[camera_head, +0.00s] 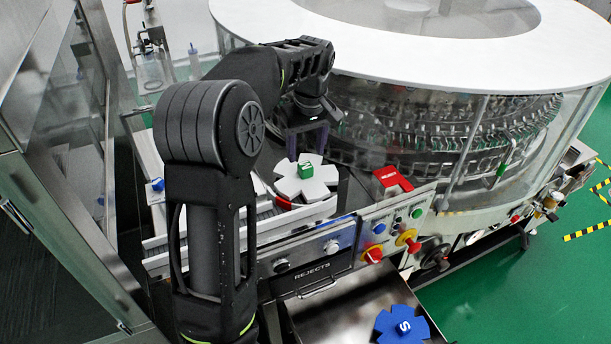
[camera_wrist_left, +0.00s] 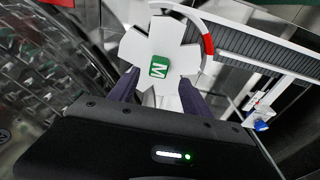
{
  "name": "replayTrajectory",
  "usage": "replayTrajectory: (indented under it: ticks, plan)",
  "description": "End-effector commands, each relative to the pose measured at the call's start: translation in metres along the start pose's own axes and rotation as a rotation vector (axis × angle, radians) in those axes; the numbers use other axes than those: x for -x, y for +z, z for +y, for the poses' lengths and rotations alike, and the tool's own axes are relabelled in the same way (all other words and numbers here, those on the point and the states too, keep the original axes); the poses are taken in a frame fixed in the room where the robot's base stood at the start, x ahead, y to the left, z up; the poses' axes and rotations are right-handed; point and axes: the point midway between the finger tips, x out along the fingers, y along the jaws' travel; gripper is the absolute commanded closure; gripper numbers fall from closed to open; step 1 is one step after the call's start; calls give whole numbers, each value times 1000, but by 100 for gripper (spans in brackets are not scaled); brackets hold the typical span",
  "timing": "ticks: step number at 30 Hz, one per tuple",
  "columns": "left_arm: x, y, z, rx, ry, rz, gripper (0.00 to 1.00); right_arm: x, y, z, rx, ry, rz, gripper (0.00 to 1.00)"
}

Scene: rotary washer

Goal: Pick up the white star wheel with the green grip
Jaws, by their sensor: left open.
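The white star wheel (camera_head: 318,187) lies flat on the machine deck beside the conveyor, with a green block grip (camera_head: 305,170) standing at its centre. In the left wrist view the white star wheel (camera_wrist_left: 137,47) shows its broad arms, and the green grip (camera_wrist_left: 159,67) carries a white letter M. My left gripper (camera_head: 307,146) is just behind and above the wheel in the head view. In the left wrist view its two dark fingers (camera_wrist_left: 158,88) are apart, pointing toward the wheel with nothing between them. My right gripper is not in view.
A large round washer (camera_head: 450,130) with clear walls stands behind and to the right. A blue star wheel (camera_head: 402,326) marked S lies in the rejects tray (camera_head: 345,310). A low white rail (camera_head: 300,216) runs in front.

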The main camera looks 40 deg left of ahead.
Motion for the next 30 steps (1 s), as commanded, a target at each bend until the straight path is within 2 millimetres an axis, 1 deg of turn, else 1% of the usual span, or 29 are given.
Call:
replayTrajectory:
  ticks: [7,10,14,18,21,30]
  plan:
    - [0,0,0,0,0,0,44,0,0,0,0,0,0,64]
    - [-5,0,0,0,-1,0,44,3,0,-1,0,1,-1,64]
    - [-21,1,1,1,-4,-3,44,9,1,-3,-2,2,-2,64]
    - [-42,1,2,1,-3,-1,44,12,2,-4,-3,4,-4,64]
    - [-51,1,2,1,-1,0,44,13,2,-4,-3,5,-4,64]
    - [-52,1,2,0,1,1,44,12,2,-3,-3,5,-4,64]
